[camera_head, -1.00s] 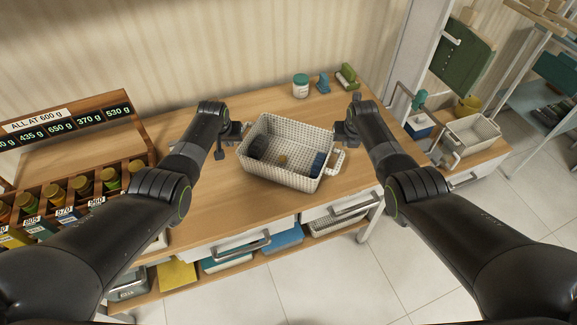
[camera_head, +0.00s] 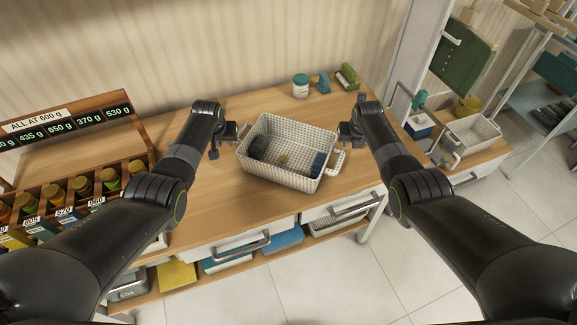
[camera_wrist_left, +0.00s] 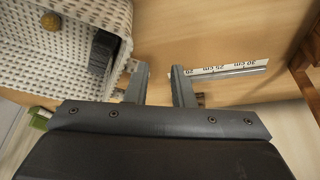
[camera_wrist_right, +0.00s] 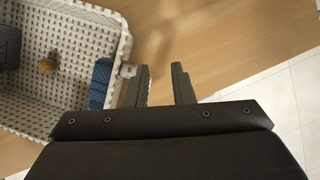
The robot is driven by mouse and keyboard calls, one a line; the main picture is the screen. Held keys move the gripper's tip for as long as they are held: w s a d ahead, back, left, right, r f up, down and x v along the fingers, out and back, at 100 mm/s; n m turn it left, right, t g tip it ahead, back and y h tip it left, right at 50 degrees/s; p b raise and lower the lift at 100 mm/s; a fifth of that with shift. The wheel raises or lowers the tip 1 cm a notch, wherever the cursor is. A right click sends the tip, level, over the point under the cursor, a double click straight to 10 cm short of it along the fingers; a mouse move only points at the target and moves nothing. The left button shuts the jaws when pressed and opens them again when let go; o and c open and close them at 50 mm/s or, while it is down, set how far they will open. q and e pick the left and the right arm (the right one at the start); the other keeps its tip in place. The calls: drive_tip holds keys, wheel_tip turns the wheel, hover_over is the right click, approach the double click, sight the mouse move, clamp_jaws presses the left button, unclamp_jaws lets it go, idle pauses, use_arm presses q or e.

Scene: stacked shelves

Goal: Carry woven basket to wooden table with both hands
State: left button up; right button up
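The woven basket (camera_head: 287,176), white with dark flecks, stands upright on the wooden table (camera_head: 215,215). It holds dark and blue items and a small yellow-brown ball. My left gripper (camera_head: 236,132) is open and empty beside the basket's left end. In the left wrist view, the left gripper (camera_wrist_left: 160,78) has its fingers apart, one close to the basket's edge (camera_wrist_left: 125,28). My right gripper (camera_head: 347,134) is open by the basket's far right side.
A jar (camera_head: 300,86), a blue item (camera_head: 322,83) and a green item (camera_head: 347,77) stand at the table's back. A rack of bottles (camera_head: 80,190) is at the left. Another woven basket (camera_head: 471,134) sits on a lower surface at the right.

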use_arm(q)
drive_tip(key=v, duration=1.1)
drive_tip(key=shift+s+r, duration=0.2)
use_arm(e)
drive_tip(key=v, duration=1.2)
idle(0.5)
